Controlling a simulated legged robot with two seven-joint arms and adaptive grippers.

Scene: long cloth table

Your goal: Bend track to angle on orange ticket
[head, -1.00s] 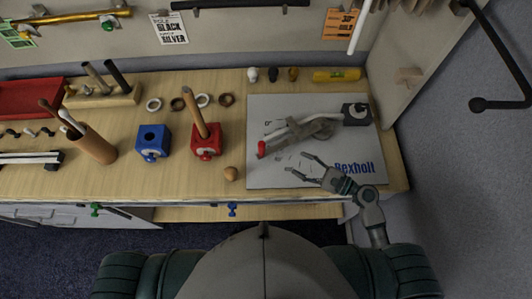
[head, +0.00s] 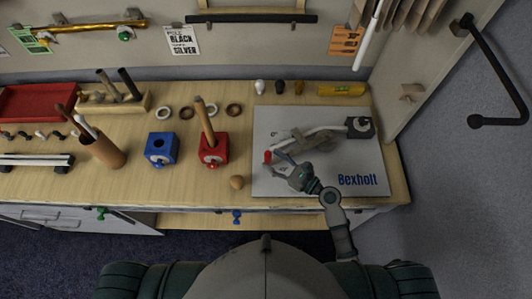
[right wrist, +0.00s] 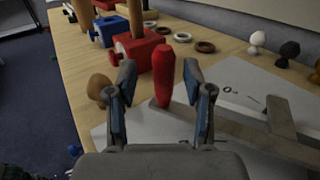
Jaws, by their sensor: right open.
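The white track (head: 322,130) lies over the white Bexholt board (head: 280,182). Its right end meets a dark block (head: 360,127), and a brown-grey piece (head: 318,141) lies by its middle. A red grip (head: 267,157) is at the left end. The orange ticket (head: 345,40) hangs on the back panel; its text is too small to read. My right gripper (head: 280,163) is open beside the red grip. In the right wrist view the red grip (right wrist: 164,76) stands between the two open fingers (right wrist: 164,95), with gaps on both sides. My left gripper is not in view.
A wooden ball (head: 237,182), a red block with a peg (head: 213,148) and a blue block (head: 161,148) stand left of the board. Rings (head: 233,110) and a yellow level (head: 342,89) lie behind. A side wall (head: 450,120) bounds the right.

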